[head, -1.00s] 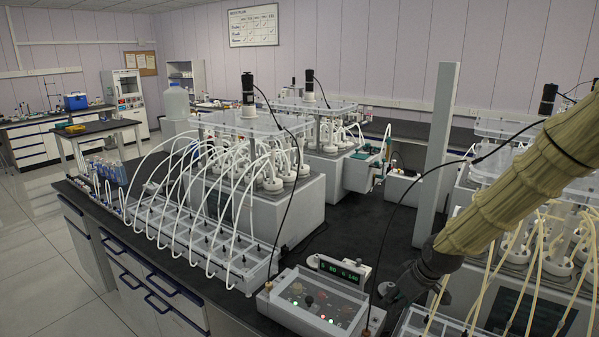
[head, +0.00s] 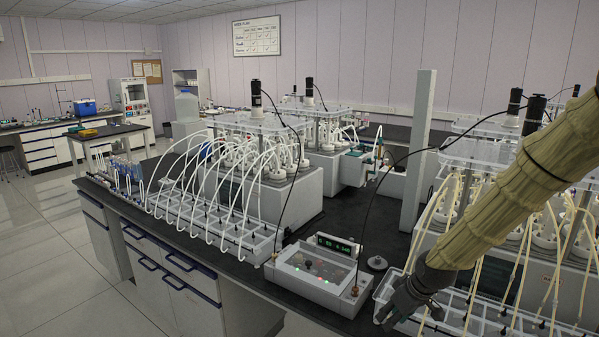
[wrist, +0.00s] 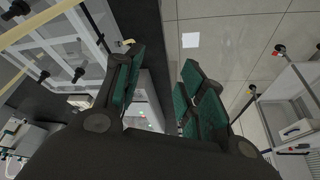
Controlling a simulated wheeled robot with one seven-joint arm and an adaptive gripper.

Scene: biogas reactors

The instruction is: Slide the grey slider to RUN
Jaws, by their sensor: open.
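A grey control box (head: 317,275) stands on the dark bench near its front edge. Its top panel has a dark knob, small lit lamps and a digital display (head: 336,244) standing at its back. I cannot make out the grey slider or any RUN mark at this size. My gripper (head: 398,318) is to the right of the box, apart from it, in front of a white rack. In the wrist view my gripper (wrist: 163,68) is open, with green pads and nothing between them. Part of the box (wrist: 148,115) shows behind the left finger, partly hidden.
A white tube rack (head: 215,228) with arching hoses stands left of the box. Another rack with yellowish tubes (head: 470,309) lies under my arm. Floor tiles (wrist: 240,60) lie past the bench edge.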

